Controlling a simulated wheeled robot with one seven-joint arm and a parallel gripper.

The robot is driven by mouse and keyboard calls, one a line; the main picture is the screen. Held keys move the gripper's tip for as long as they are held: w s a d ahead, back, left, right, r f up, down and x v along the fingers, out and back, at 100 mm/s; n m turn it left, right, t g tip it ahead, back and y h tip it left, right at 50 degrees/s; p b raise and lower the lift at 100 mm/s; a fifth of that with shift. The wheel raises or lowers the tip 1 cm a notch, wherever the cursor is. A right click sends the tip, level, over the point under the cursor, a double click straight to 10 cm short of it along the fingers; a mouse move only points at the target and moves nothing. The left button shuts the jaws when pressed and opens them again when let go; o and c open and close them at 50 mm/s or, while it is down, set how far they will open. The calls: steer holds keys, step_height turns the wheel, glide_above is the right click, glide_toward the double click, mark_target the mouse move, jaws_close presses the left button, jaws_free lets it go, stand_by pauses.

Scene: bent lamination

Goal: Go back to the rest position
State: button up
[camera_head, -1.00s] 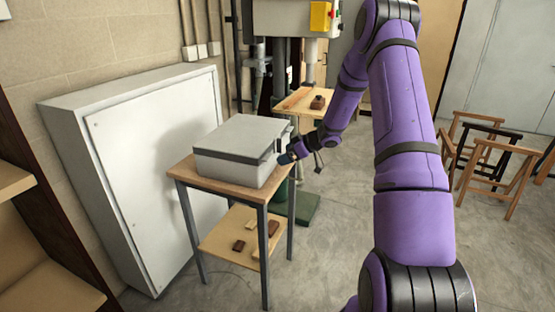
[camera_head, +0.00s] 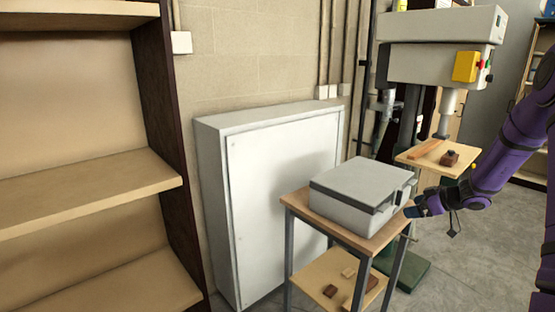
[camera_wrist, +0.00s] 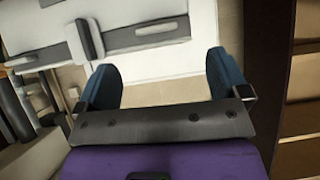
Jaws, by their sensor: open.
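My gripper (camera_head: 415,209) is beside the front right side of a closed grey case (camera_head: 350,187) in the head view. In the wrist view my gripper (camera_wrist: 163,80) has its two blue fingers spread wide with nothing between them. The light case (camera_wrist: 120,35) with its latch lies ahead of the fingers there. My purple arm reaches in from the right edge of the head view. The case sits on a small wooden-topped table (camera_head: 298,201).
A lower shelf (camera_head: 318,272) of the table holds several small blocks. A drill press (camera_head: 440,62) with a wooden board (camera_head: 411,154) stands behind. A white cabinet (camera_head: 275,200) leans by the wall. Wooden shelving (camera_head: 80,190) fills the left. Grey floor (camera_head: 470,255) is free at right.

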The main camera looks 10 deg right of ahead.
steer(key=s+a+r+m+g+h, duration=0.1)
steer(key=s+a+r+g, duration=0.1)
steer(key=s+a+r, duration=0.7)
steer(key=s+a+r+g, duration=0.3)
steer(key=s+a+r, duration=0.3)
steer(key=a+r, duration=0.55)
steer(key=s+a+r+m+h, duration=0.2)
steer(key=s+r+m+h, duration=0.1)
steer(key=s, duration=0.9)
steer(key=s+a+r+m+t+h, duration=0.1)
steer(key=s+r+m+h, duration=0.1)
steer(key=s, duration=0.9)
steer(key=shift+s+a+r+m+t+h, duration=0.35)
steer(key=shift+r+m, duration=0.25)
steer(key=shift+r, duration=0.35)
